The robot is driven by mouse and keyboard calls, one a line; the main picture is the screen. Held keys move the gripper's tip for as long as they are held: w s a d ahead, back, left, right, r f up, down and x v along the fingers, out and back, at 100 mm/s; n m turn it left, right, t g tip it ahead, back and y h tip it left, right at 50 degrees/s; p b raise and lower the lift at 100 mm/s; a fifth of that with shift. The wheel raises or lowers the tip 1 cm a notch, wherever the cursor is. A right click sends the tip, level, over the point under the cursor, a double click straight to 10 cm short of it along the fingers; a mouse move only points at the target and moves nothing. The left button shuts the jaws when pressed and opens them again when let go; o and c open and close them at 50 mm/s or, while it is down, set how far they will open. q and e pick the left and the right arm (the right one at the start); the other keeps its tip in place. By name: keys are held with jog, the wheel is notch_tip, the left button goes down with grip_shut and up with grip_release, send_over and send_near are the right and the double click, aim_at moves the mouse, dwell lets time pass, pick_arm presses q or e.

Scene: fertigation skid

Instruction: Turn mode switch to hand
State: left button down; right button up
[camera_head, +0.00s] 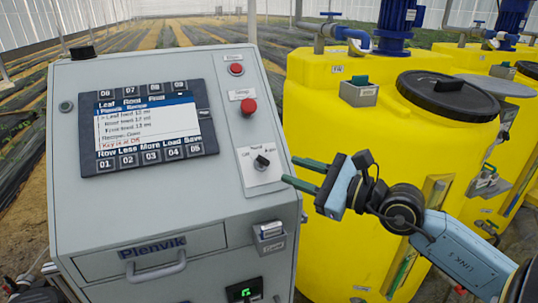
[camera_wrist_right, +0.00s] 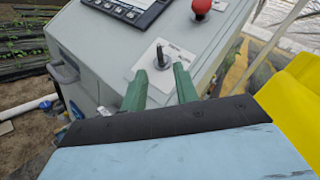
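The mode switch (camera_head: 261,162) is a small black knob on a white label plate, low on the right side of the grey control cabinet's sloped top. It also shows in the right wrist view (camera_wrist_right: 162,55), just beyond the fingertips. My right gripper (camera_head: 298,172) is to the right of the switch in the head view, its green fingers pointing at it. In the right wrist view the two green fingers (camera_wrist_right: 159,83) are apart with nothing between them, and the knob stands ahead of the gap. I cannot see contact. My left gripper is not in view.
The grey cabinet (camera_head: 90,215) carries a display panel (camera_head: 148,128), a red mushroom button (camera_head: 248,106) and a smaller red button (camera_head: 236,69) above the switch. A drawer handle (camera_head: 155,272) sticks out below. Yellow tanks (camera_head: 330,120) stand close on the right, behind my right arm.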

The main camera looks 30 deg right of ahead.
aim_at(269, 162)
jog(key=p+x, duration=0.2)
jog(key=x, duration=0.5)
jog(key=shift+w+a, duration=0.1)
jog(key=shift+w, duration=0.05)
grip_shut()
